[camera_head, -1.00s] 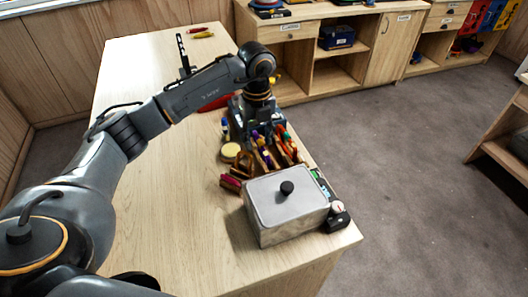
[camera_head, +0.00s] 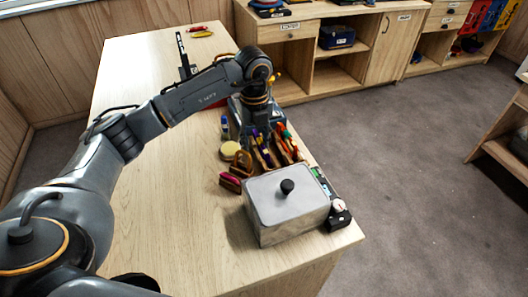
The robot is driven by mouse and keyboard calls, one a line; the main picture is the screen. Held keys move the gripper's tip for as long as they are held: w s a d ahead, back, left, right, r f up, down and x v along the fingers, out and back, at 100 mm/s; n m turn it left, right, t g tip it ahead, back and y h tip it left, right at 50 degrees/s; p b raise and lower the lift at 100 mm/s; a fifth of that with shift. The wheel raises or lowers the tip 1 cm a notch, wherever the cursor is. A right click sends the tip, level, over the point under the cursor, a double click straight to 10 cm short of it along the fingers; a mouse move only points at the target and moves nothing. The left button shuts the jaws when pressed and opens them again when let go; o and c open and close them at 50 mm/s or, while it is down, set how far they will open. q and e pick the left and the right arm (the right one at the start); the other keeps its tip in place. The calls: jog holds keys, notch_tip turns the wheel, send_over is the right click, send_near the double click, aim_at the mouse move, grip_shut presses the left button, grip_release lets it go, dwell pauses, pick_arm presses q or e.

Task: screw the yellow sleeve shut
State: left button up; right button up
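My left arm reaches in from the left, and my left gripper (camera_head: 257,122) points down over the right side of the table, just behind a cluster of small gear. Its fingertips are lost among dark parts, so I cannot tell whether it is open or shut. A small yellow bit (camera_head: 277,77) shows just right of my wrist, and I cannot tell what it belongs to. A yellow item (camera_head: 203,34) lies at the table's far end beside a red one. I cannot pick out a sleeve for certain. My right gripper is not in view.
A grey metal box (camera_head: 287,205) with a black knob stands at the near right corner. In front of the gripper is a wooden rack (camera_head: 262,155) with colourful pieces, and a round cream disc (camera_head: 229,150). The left half of the wooden table (camera_head: 180,215) is mostly clear.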

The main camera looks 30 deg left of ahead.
pick_arm(q)
jog(key=shift+f+b, duration=0.35)
jog(key=shift+f, duration=0.2)
jog(key=shift+w+d, duration=0.5)
jog(key=shift+w, duration=0.05)
jog(key=shift+r, duration=0.1)
jog(key=shift+a+r+p, duration=0.1)
jog(key=shift+r+p, duration=0.9)
jog(key=shift+r, duration=0.4)
jog(key=shift+s+a+f, duration=0.1)
jog(key=shift+s+a, duration=0.3)
jog(key=shift+s, duration=0.15)
jog(key=shift+f, duration=0.15)
